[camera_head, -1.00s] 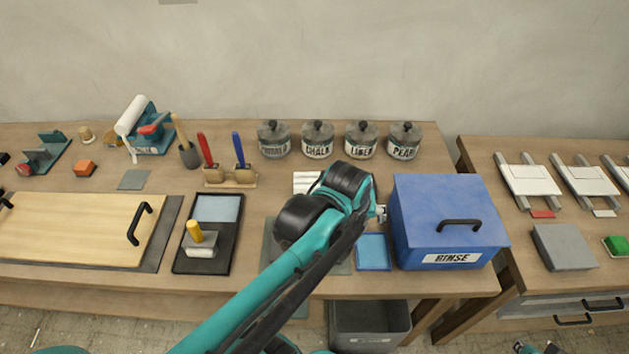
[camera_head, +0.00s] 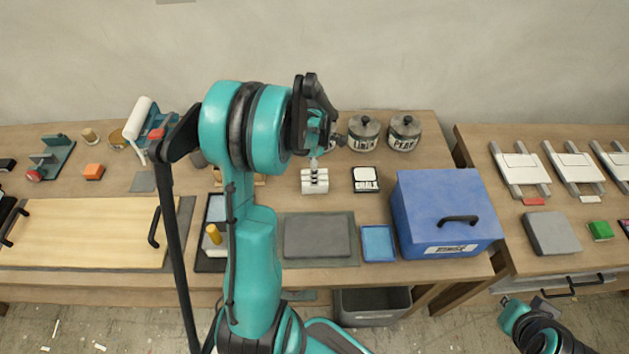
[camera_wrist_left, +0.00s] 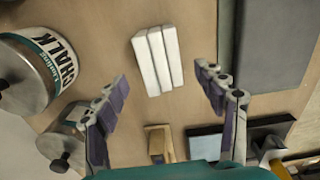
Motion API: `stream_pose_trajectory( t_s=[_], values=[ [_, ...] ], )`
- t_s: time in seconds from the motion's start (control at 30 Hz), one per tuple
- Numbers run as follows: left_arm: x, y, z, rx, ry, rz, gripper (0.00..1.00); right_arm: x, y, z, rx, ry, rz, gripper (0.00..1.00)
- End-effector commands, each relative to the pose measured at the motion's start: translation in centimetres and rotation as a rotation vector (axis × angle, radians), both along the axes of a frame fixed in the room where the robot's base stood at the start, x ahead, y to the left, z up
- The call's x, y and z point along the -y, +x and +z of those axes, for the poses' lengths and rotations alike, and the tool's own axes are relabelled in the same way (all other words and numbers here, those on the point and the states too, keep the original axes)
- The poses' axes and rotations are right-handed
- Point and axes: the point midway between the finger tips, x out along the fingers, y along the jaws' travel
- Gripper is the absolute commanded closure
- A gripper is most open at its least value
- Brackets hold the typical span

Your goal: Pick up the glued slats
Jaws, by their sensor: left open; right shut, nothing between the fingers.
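The glued slats (camera_head: 314,181), white pieces lying side by side as one block, rest on the wooden bench, left of the chalk card. They also show in the left wrist view (camera_wrist_left: 157,60), ahead of the fingers. My left gripper (camera_wrist_left: 162,85) is open and empty, its fingers spread on either side of the line to the slats, apart from them. My right gripper (camera_head: 538,308) is shut and empty at the bottom right, away from the slats.
Lidded jars (camera_head: 364,133) stand behind the slats. A white chalk card (camera_head: 366,179) lies to the right. A grey slab (camera_head: 318,236), blue tray (camera_head: 378,242) and blue box (camera_head: 446,215) fill the front. Some bare wood surrounds the slats.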

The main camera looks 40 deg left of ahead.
Motion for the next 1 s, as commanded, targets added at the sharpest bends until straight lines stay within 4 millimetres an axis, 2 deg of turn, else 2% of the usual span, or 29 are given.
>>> stream_pose_trajectory(
  t_s=[0.33, 0.47, 0.67, 0.87, 0.9, 1.0],
  values=[
    [-0.1, -0.3, -5.1, 0.001, 0.001, -0.002, 0.3, 0.0, 0.0, -1.8, 0.0, 0.0, 0.0, 1.0],
    [-0.1, -0.4, -5.7, 0.001, 0.001, -0.003, 0.3, 0.0, 0.0, -1.9, 0.0, 0.0, 0.0, 1.0],
    [0.0, -0.4, -5.7, 0.001, 0.001, -0.004, 0.3, 0.0, 0.0, -1.8, 0.0, 0.0, 0.0, 1.0],
    [0.0, -0.4, -5.6, 0.001, 0.001, -0.004, 0.82, 0.0, 0.0, -1.8, 0.0, 0.0, 0.0, 1.0],
    [0.0, -0.4, -5.6, 0.001, 0.001, -0.004, 0.88, 0.0, 0.0, -1.8, 0.0, 0.0, 0.0, 1.0],
    [0.0, -0.4, -5.6, 0.002, 0.001, -0.004, 0.88, 0.0, 0.0, -1.8, 0.0, 0.0, 0.0, 1.0]
  ],
)
